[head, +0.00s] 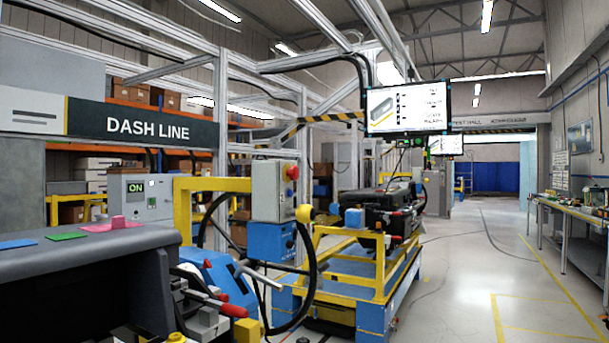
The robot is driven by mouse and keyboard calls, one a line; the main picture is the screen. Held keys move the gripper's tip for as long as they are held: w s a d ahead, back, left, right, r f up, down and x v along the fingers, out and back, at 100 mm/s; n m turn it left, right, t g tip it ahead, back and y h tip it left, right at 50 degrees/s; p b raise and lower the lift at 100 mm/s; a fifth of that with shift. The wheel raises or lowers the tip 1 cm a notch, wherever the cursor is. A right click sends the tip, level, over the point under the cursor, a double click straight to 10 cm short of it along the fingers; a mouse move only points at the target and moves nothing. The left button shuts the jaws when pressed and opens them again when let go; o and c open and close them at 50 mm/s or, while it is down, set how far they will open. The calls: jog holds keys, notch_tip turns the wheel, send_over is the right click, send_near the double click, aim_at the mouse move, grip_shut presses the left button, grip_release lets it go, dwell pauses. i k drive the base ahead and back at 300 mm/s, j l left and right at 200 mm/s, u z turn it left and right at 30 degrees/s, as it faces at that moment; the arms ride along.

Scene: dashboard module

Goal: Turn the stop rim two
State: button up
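A large black ring-shaped rim (313,268) stands at the centre, partly hidden by a blue box and hoses; I cannot tell for sure that it is the stop rim. A grey control box (270,191) with a red mushroom button (293,172) stands above a blue box (271,242). A yellow round part (304,213) shows at the control box's lower right. No label naming a stop rim is readable. My gripper is not in view.
A grey dashboard-like panel (60,262) with coloured pads fills the left front. Red-handled clamps (233,310) stick out beside it. A yellow and blue cart (372,285) carries a dark module behind. The floor (470,270) to the right is open; a workbench (578,212) lines the right wall.

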aim_at(291, 173)
jog(key=i+l+u, duration=0.1)
jog(key=i+l, duration=0.7)
